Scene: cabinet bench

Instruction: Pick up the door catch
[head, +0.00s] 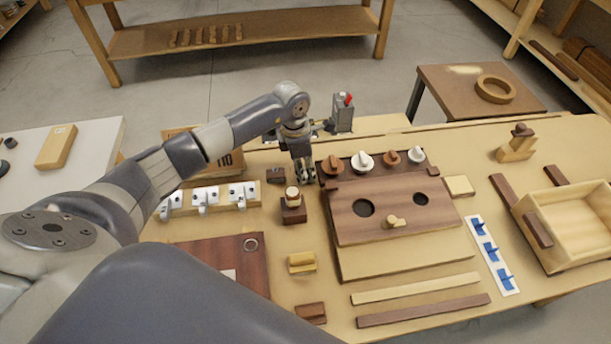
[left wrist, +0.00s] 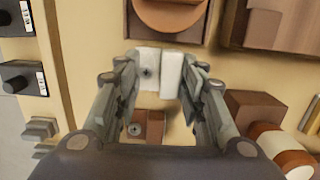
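My left gripper (head: 304,178) points down over the bench between the row of knobs and a small brown block (head: 276,175). The brown block with a metal screw (left wrist: 147,127) shows nearer the palm, partly hidden by my gripper. I cannot tell for sure which piece is the door catch. My right gripper is not in view.
A round brown knob (left wrist: 168,14) on its base is close to the fingertips. A block holding a pale-topped peg (head: 293,206) stands close in front. A hook rail (head: 222,198) lies left, a brown panel with two holes (head: 385,212) right. The open wooden box (head: 570,222) is far right.

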